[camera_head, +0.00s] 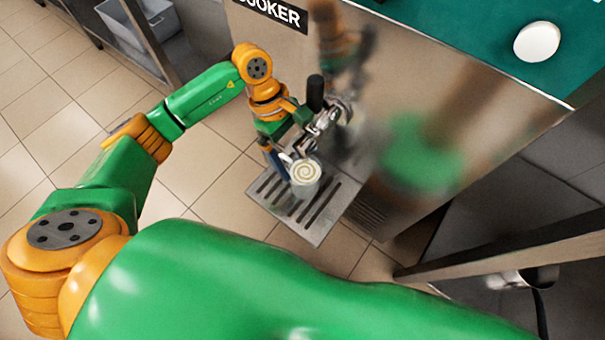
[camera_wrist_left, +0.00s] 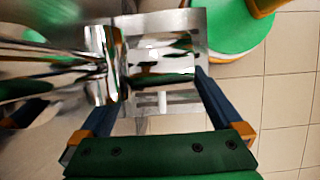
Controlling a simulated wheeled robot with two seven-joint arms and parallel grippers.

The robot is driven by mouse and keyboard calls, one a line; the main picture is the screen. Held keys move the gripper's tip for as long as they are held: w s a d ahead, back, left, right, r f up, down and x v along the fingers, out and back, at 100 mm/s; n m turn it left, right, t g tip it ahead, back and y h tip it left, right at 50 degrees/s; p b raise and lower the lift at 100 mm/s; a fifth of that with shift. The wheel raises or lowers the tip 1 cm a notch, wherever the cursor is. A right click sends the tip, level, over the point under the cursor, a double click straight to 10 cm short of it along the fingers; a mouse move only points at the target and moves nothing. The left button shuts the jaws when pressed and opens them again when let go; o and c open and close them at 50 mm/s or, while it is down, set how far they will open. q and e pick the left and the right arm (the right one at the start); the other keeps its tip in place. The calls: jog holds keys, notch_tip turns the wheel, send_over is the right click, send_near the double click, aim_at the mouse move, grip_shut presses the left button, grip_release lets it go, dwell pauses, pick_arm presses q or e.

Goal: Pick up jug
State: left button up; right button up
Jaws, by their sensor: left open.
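The jug (camera_head: 305,180) is a pale, shiny cup with a cream swirl at its top. It stands upright on the slotted drip tray (camera_head: 265,187) under the machine's metal spout. My left gripper (camera_head: 285,160) is at the jug's left side, below the spout, with its jaws open. In the left wrist view the blue fingers (camera_wrist_left: 163,85) are spread, and a shiny surface that looks like the jug (camera_wrist_left: 165,70) lies between them. The spout covers part of the left finger there, so contact cannot be told. My right gripper is not in view.
The steel machine front (camera_head: 400,100) stands right behind the spout and mirrors my arm. The metal spout and its black handle (camera_head: 315,92) hang close over my gripper. A white round object (camera_head: 537,41) lies on the teal top. Tiled floor is open at the left.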

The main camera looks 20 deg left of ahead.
aim_at(301, 166)
pick_arm(q)
jog(key=x, duration=0.3)
jog(key=shift+a+f, duration=0.1)
jog(key=shift+f, duration=0.5)
grip_shut()
jog(key=shift+w, duration=0.1)
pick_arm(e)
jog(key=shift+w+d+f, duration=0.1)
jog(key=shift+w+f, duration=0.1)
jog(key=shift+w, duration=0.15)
pick_arm(q)
jog(key=shift+r, duration=0.1)
